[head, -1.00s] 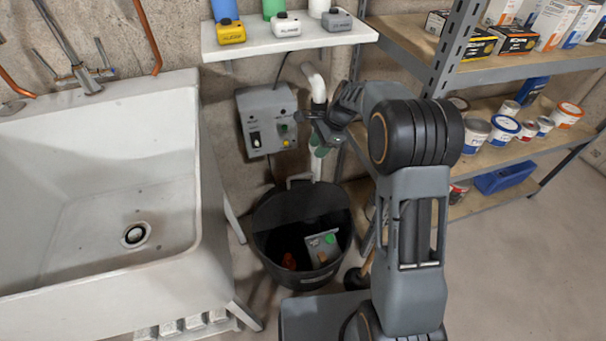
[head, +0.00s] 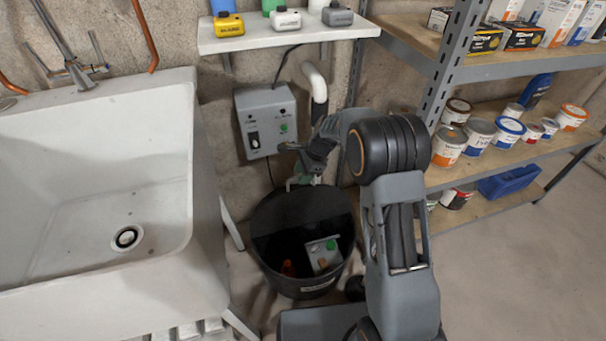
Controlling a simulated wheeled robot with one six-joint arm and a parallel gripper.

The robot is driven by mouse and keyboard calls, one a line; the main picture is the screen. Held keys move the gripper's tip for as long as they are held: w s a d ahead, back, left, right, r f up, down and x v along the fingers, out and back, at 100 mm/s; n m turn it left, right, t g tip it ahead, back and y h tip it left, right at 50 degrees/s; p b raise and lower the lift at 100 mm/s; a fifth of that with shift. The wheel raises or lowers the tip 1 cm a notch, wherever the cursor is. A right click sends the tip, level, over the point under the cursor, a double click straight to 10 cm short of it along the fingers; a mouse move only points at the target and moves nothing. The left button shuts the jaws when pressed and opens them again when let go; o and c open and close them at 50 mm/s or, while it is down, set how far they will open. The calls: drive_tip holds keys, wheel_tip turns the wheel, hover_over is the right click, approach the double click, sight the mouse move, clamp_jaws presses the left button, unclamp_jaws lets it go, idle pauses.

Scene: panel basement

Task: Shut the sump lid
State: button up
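The round black sump (head: 300,288) stands on the floor between the sink and the shelving. It is open at the top. Its dark lid (head: 283,212) seems to be raised at the back, though black on black makes its edge hard to tell. My gripper (head: 301,180) is low at the lid's top edge, by the pale handle seen earlier. The gripper and wrist hide most of that handle, so contact is unclear. The fingertips are too small and covered to show whether they are closed. Inside the sump are a grey box (head: 322,254) with a green knob and an orange-red object (head: 288,268).
A grey control box (head: 266,122) is on the wall just above the sump, near my gripper. A white pipe (head: 315,78) runs down behind my wrist. The sink (head: 205,200) stands left, metal shelving (head: 445,75) right. Open floor (head: 530,270) lies at the lower right.

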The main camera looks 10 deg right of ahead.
clamp_jaws()
idle(0.3)
idle(0.3)
